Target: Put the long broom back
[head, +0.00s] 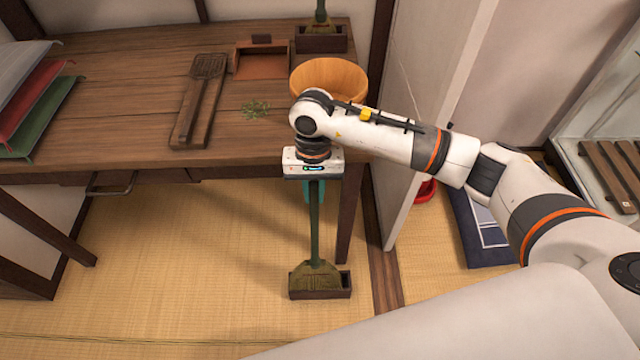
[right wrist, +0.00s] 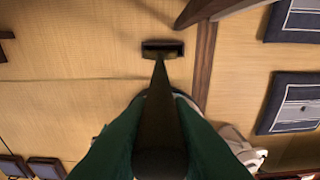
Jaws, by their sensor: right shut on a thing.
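The long broom (head: 315,225) stands about upright, with a green handle and an olive head. Its head (head: 312,278) overlaps a low dark wooden box (head: 322,294) on the tatami. I cannot tell whether it rests inside or hangs just above. The box's right end shows empty. My right gripper (head: 313,190) points down and is shut on the upper handle, beside the desk's front edge. In the right wrist view, the handle (right wrist: 158,90) runs between the green fingers toward the box (right wrist: 163,43); the broom head is hard to make out. My left gripper is not in view.
A desk leg and white partition (head: 420,110) stand close right. Floor left is clear.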

